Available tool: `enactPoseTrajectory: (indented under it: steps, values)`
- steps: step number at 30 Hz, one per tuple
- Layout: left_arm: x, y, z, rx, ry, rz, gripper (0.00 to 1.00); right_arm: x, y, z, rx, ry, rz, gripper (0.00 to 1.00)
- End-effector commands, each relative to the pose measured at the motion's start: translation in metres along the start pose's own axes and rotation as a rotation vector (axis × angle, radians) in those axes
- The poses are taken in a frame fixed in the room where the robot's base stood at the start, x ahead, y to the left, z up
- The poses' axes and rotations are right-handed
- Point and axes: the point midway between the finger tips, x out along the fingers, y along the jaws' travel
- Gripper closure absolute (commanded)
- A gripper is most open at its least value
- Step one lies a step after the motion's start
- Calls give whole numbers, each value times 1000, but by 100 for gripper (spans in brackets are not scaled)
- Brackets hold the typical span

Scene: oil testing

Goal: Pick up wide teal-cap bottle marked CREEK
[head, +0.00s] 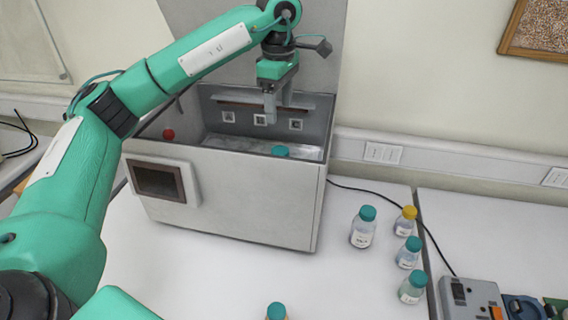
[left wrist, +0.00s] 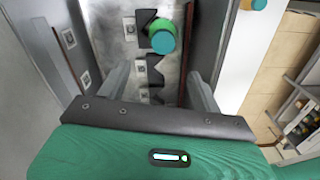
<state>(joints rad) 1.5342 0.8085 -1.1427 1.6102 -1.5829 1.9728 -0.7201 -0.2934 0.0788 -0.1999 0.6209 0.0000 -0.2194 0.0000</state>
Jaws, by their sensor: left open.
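Several teal-capped bottles are in view, and I cannot read CREEK on any label. A larger teal-capped bottle (head: 362,228) stands upright on the table, right of the grey box. Two smaller ones (head: 409,253) (head: 412,288) stand to its right. Another teal cap (head: 277,311) is cut off at the bottom edge. A teal-capped bottle (head: 281,151) is inside the box, its body hidden by the front wall; its cap shows in the left wrist view (left wrist: 161,41). My left gripper (head: 280,102) is open and empty above the box's interior. My right gripper is not in view.
The open-topped grey box (head: 235,200) has tall walls around the bottle inside. A red cap (head: 168,133) shows at its left. A yellow-capped bottle (head: 405,221) and a grey device (head: 470,298) stand to the right. The table in front of the box is mostly clear.

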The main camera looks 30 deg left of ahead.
Motion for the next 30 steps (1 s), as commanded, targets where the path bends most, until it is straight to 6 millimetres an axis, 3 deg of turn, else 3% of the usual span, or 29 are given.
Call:
enactPoseTrajectory:
  steps: [6, 12, 19, 30]
  values:
    - [39, -1, 0, 0, 2, -7, 34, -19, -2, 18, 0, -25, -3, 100]
    - [71, -1, 0, -1, 1, -4, 34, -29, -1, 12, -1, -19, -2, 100]
    - [84, -1, 0, 0, 0, -3, 34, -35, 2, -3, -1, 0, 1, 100]
    - [124, -1, 2, -1, 0, -4, 34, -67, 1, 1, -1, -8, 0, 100]
